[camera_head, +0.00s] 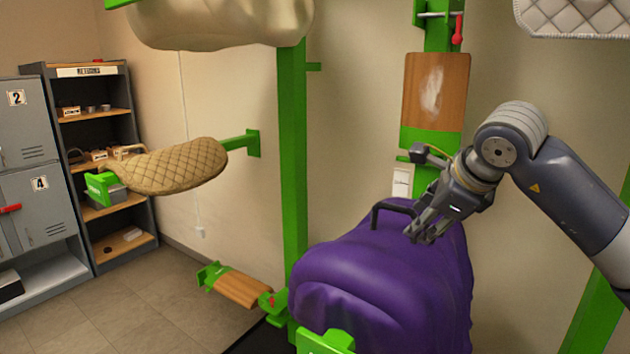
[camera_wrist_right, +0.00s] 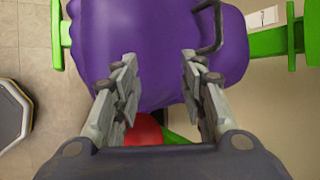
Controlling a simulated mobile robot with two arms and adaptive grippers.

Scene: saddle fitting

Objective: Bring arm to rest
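My right arm comes in from the right in the head view. Its gripper (camera_head: 424,236) hangs above the purple covered form (camera_head: 385,285), beside a dark bar handle (camera_head: 388,208) on its top. In the right wrist view the gripper (camera_wrist_right: 160,85) has its two fingers spread well apart, with nothing held between them. The purple form (camera_wrist_right: 150,45) lies beyond the fingers there, and the dark handle (camera_wrist_right: 215,28) shows to the right. Whether a fingertip touches the purple surface cannot be told. My left gripper is in neither view.
Green posts (camera_head: 292,170) and arms carry a tan quilted pad (camera_head: 175,167) and a pale saddle shape (camera_head: 220,20). A wooden board (camera_head: 435,92) hangs behind my gripper. Grey lockers (camera_head: 35,170) and a shelf unit (camera_head: 100,150) stand left. Floor (camera_head: 140,310) is open at lower left.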

